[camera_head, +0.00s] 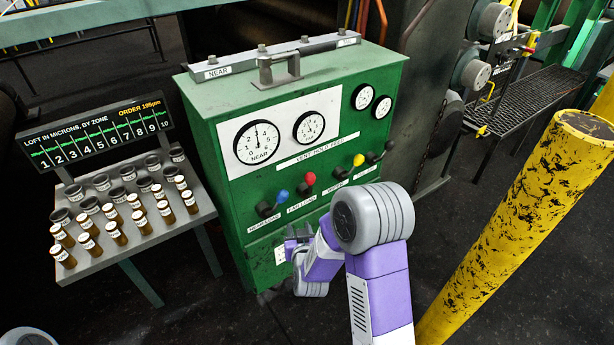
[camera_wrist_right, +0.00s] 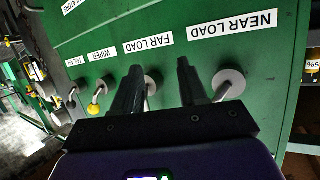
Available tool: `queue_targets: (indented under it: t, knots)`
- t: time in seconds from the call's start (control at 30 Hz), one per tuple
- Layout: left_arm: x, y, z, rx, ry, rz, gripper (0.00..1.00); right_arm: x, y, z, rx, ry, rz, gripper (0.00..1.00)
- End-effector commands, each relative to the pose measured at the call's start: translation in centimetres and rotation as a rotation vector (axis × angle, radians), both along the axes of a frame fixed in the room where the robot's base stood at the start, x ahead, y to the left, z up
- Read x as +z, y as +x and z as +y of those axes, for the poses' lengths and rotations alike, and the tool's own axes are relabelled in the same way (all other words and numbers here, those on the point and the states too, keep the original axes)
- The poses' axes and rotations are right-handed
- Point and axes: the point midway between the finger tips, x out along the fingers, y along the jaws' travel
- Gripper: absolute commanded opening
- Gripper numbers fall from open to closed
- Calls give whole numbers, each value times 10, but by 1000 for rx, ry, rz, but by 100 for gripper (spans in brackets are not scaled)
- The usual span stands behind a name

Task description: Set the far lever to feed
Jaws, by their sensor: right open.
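The far-load lever has a red knob (camera_head: 310,178) and sits on the green cabinet's front, second from the left. Its knob stands close to its hub, a little up and right. In the right wrist view the far-load hub (camera_wrist_right: 151,84) shows between my fingers, under an upside-down FAR LOAD label (camera_wrist_right: 148,45); the knob is hidden there. A strip reading VENT HOLD FEED (camera_head: 318,152) runs above the levers. My right gripper (camera_head: 297,236) is open in front of the cabinet, below the red knob. Its fingertips also show in the wrist view (camera_wrist_right: 158,64). I cannot tell whether it touches the lever.
The near-load lever with a blue knob (camera_head: 283,194) is to the left. The yellow wiper knob (camera_head: 359,160) and a black knob (camera_head: 389,145) are to the right. A rack of vials (camera_head: 150,262) stands left; a yellow post (camera_head: 520,225) stands right.

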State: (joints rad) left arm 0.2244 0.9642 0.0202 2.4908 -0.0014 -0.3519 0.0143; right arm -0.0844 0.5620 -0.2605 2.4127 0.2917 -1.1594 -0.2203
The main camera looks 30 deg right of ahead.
Motion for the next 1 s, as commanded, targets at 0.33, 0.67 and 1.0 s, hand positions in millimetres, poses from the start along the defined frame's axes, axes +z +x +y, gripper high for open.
queue_targets:
  t: [0.33, 0.67, 1.0]
  knots:
    - [4, 0, 0, 1, 0, 0, 70, 109, 15, -47, -156, -172, -296, 42]
    - [1, 0, 0, 1, 0, 0, 70, 107, 58, -72, -155, -171, -292, 42]
    - [1, 0, 0, 1, 0, 0, 70, 107, 72, -78, -152, -170, -290, 42]
